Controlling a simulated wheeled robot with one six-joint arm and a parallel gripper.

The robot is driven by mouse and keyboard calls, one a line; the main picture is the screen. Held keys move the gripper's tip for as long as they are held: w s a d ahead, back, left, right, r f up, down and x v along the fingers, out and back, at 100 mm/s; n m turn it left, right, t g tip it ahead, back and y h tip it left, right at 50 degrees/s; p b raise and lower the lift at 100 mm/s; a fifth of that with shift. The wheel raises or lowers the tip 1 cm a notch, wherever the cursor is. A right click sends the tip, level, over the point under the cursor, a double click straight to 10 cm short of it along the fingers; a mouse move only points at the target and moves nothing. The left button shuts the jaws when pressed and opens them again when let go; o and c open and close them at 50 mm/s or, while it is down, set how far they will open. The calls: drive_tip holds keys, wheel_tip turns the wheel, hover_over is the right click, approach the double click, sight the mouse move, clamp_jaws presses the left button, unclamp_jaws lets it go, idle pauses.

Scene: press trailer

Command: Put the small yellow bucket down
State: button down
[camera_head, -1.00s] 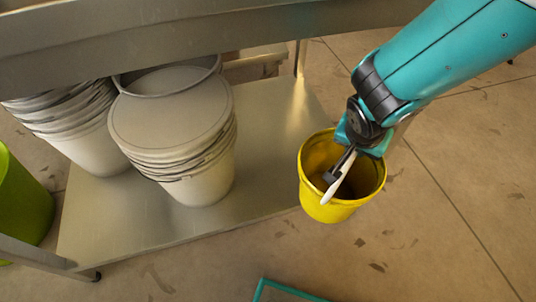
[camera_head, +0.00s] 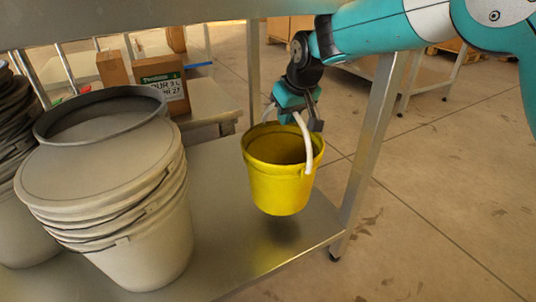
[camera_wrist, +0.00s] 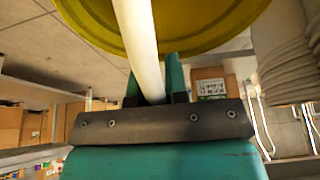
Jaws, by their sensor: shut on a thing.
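The small yellow bucket (camera_head: 280,182) hangs upright by its white handle (camera_head: 305,140) from my gripper (camera_head: 298,118) in the head view. My gripper is shut on the handle. The bucket is over the right part of the steel lower shelf (camera_head: 235,262), with a dark shadow under it, and seems a little above the surface. In the wrist view the handle (camera_wrist: 140,45) runs between the fingers, with the yellow bucket (camera_wrist: 215,25) beyond it. The inside bottom of the bucket is mostly hidden.
A stack of grey buckets with a lid (camera_head: 110,200) stands on the shelf, left of the yellow bucket. A table leg (camera_head: 375,130) rises close on the right. The upper tabletop (camera_head: 150,18) overhangs the shelf. Cardboard boxes (camera_head: 162,82) stand behind.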

sight(299, 116)
wheel_tip(299, 116, down, 9)
drive_tip(key=b, duration=0.5)
drive_tip(key=c, duration=1.1)
unclamp_jaws()
drive_tip(key=shift+r, duration=0.1)
drive_tip(key=p+v, duration=0.6)
drive_tip(key=v, duration=0.6)
drive_tip(key=s+d+r+g, duration=0.1)
drive_tip(key=s+d, duration=0.3)
drive_tip(key=s, duration=0.6)
drive_tip(key=s+d+r+g+y, duration=0.1)
drive_tip(key=s+d, duration=0.3)
drive_tip(key=s, duration=0.7)
drive_tip(key=s+d+r+g, duration=0.1)
drive_tip(key=s+d, duration=0.4)
drive_tip(key=s, duration=0.6)
drive_tip(key=shift+s+r+g+y, duration=0.15)
drive_tip(key=shift+r+g+y, duration=0.15)
drive_tip(key=shift+g, duration=0.1)
